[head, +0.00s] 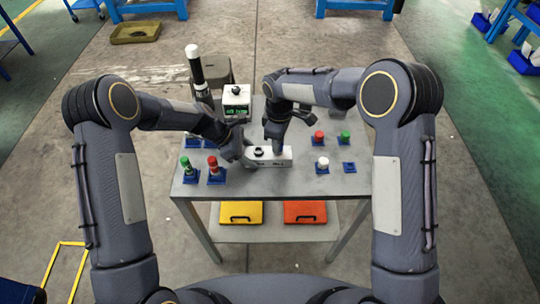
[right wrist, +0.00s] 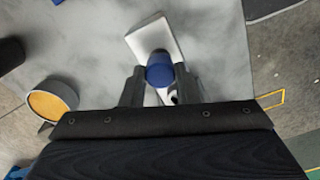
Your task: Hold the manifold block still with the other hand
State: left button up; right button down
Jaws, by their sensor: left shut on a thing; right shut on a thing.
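The manifold block (head: 282,158) is a long pale block lying at the middle of the grey table, with a dark round port on its top. My left gripper (head: 249,158) is shut on its left end. My right gripper (head: 277,147) is over the right part of the block and points down. In the right wrist view, my right gripper (right wrist: 160,88) is shut on a blue round-topped part (right wrist: 160,68), with the pale block (right wrist: 153,40) under and beyond it. I cannot tell whether the blue part is seated in the block.
Blue holders with green (head: 186,164), red (head: 213,163) and white (head: 322,161) parts stand either side. One blue holder (head: 348,167) at the right is empty. A box with a green display (head: 236,100) and a tall black-and-white cylinder (head: 197,70) stand behind. The table's front strip is clear.

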jog(key=shift+r+n, duration=0.1)
jog(key=shift+n, duration=0.7)
jog(key=shift+r, duration=0.2)
jog(key=shift+r, duration=1.75)
pick_arm(q)
jog(key=o, duration=1.2)
jog(key=v, duration=1.2)
